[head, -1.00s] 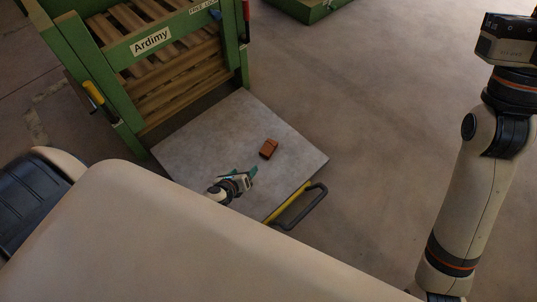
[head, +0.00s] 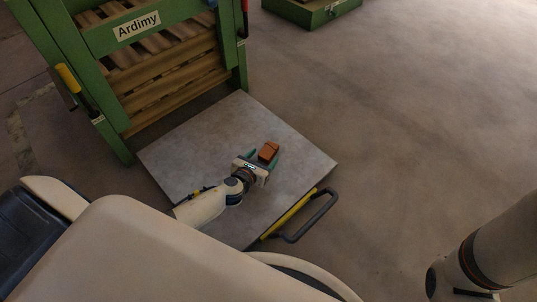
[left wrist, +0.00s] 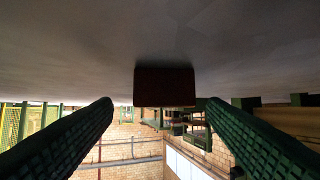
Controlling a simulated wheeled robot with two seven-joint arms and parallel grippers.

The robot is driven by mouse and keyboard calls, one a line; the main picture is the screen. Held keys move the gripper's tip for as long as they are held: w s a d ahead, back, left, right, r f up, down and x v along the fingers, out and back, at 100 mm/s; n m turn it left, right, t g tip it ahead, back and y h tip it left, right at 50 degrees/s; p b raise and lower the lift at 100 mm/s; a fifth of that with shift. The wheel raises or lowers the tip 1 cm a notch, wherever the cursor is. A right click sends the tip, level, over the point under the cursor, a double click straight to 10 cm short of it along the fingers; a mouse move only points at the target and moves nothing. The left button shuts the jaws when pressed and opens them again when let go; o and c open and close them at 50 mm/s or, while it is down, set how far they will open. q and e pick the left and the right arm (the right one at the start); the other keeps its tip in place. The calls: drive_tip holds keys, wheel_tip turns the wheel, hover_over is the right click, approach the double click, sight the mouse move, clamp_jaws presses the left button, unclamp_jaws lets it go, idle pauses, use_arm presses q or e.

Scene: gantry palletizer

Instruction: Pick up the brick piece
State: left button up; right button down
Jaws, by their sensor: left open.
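The reddish-brown brick piece (head: 269,149) lies on the grey slab top of a low cart (head: 197,153). My left gripper (head: 264,158) is at the brick, with its teal fingers open and one on each side of it. In the left wrist view the brick (left wrist: 165,86) shows as a dark block against the grey surface. It appears midway between the ridged fingertips of the left gripper (left wrist: 160,103), with a gap on both sides. No grip on the brick shows. My right gripper is out of view; only part of the right arm shows at the lower right.
A green frame marked Ardimy (head: 87,48) with wooden slats stands behind the cart. A yellow-handled tool (head: 68,79) hangs on its left post. The cart has a dark push handle (head: 312,216) at its right. A green box (head: 312,12) sits farther back. Open floor lies right.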

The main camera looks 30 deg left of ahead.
sight(268, 150)
use_arm(q)
drive_tip(key=b+x, duration=0.2)
drive_tip(key=x, duration=0.2)
drive_tip(key=shift+w+a+b, duration=0.15)
drive_tip(key=shift+w+b, duration=0.2)
drive_tip(key=shift+b, duration=0.05)
drive_tip(key=shift+w, duration=0.3)
drive_tip(key=shift+c, duration=0.2)
drive_tip(key=c, duration=1.1)
drive_tip(key=shift+r, duration=0.15)
